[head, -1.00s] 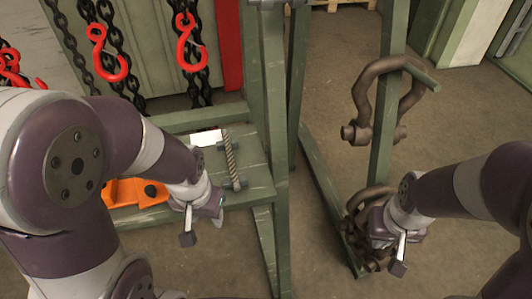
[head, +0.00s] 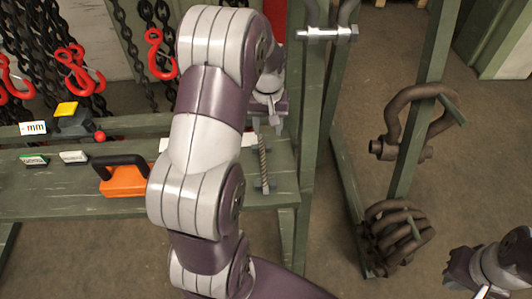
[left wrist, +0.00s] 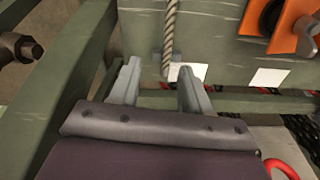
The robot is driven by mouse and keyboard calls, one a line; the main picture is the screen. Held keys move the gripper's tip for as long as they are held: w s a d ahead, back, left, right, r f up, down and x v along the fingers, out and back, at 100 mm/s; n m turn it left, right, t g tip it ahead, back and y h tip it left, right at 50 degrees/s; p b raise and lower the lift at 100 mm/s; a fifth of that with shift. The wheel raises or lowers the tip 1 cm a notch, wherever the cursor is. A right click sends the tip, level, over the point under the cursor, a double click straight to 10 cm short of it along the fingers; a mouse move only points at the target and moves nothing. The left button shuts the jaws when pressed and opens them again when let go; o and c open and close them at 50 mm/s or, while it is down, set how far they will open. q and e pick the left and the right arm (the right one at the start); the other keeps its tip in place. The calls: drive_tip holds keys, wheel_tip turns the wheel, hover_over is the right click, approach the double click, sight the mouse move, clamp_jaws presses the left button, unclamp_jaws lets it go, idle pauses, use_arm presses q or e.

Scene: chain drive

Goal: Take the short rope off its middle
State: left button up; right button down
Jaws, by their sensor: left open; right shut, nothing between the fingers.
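The short rope (head: 264,160) is a thin tan twisted strand along the right end of the green shelf. Its near end is at a grey peg (head: 264,187); its far end is hidden behind my left gripper in the head view. My left gripper (head: 268,122) is open above the rope's far part. In the left wrist view the rope (left wrist: 171,28) runs between the directions of the two fingertips (left wrist: 159,68), beyond them; I see no grip on it. My right gripper (head: 459,284) is shut and empty at the lower right, away from the rope.
An orange tool (head: 124,180) lies on the shelf (head: 60,205), left of my left arm. Red hooks (head: 153,52) hang on chains behind. A green post (head: 420,110) with brown shackles (head: 398,235) stands right of the shelf. Open floor lies between.

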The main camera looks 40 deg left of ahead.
sight(262, 146)
use_arm(q)
drive_tip(key=shift+n, duration=0.7)
drive_tip(key=a+f, duration=0.1)
drive_tip(key=f, duration=0.2)
drive_tip(key=w+a+f, duration=0.1)
drive_tip(key=f, duration=0.3)
drive_tip(key=a+f, duration=0.1)
drive_tip(key=f, duration=0.2)
drive_tip(key=shift+w+f, duration=0.3)
drive_tip(key=shift+f, duration=0.05)
clamp_jaws()
